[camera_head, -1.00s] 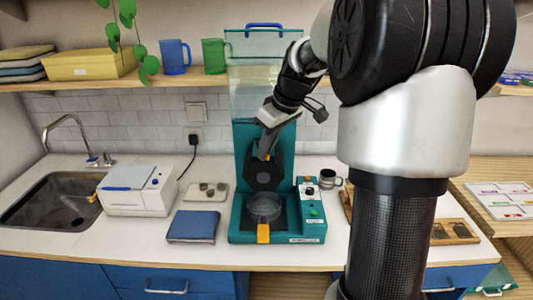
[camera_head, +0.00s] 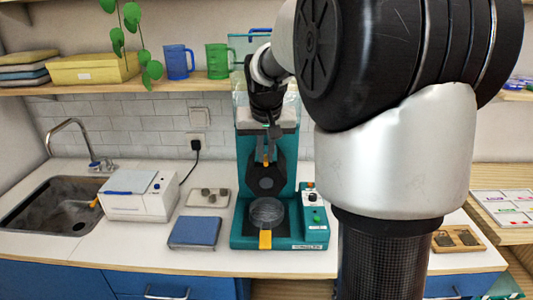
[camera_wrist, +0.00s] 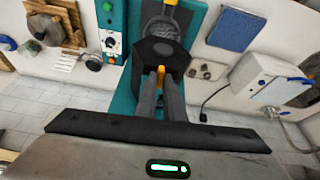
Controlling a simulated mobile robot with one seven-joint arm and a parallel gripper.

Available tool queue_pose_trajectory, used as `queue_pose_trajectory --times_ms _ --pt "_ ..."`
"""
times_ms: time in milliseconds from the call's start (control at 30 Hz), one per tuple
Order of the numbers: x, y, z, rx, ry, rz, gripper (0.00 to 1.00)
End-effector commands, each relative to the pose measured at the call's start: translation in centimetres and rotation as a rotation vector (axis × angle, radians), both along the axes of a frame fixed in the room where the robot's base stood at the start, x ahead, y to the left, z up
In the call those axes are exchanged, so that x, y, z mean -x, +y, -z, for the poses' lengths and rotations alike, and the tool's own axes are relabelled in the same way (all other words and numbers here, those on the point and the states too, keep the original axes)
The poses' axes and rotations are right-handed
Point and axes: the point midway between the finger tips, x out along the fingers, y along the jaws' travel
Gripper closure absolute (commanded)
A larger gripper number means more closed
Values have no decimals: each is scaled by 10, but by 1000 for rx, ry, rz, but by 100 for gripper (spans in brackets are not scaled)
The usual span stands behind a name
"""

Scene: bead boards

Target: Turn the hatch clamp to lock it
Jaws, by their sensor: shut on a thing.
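A teal machine (camera_head: 283,171) stands on the counter, with a dark hexagonal hatch (camera_head: 281,183) standing upright on its front. An orange clamp handle (camera_wrist: 160,70) is at the edge of the hatch. My gripper (camera_wrist: 160,84) is shut on this handle, which shows between its fingertips in the wrist view. In the head view my gripper (camera_head: 267,150) points down at the hatch from above. Below it are a round clear dish (camera_head: 266,212) and an orange front tab (camera_head: 265,240). The fingers partly hide the handle, and I cannot tell if the clamp is locked.
A panel with a knob and green button (camera_head: 314,215) is at the machine's right. A blue pad (camera_head: 195,232), a small tray (camera_head: 208,197) and a white box (camera_head: 140,199) are to the left. My arm hides the counter at the right.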

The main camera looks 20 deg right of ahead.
Motion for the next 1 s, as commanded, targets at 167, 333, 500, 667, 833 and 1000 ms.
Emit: queue_pose_trajectory --times_ms 167,333,500,667,833,1000 --pt "-1 0 -1 1 -1 56 100" --pt "-1 1 -1 0 -2 79 100" --pt "0 1 -1 -1 -2 85 100" --pt "0 1 -1 -1 -1 85 100" --pt "0 1 -1 -1 -1 85 75" --pt "0 1 0 -1 -1 84 73"
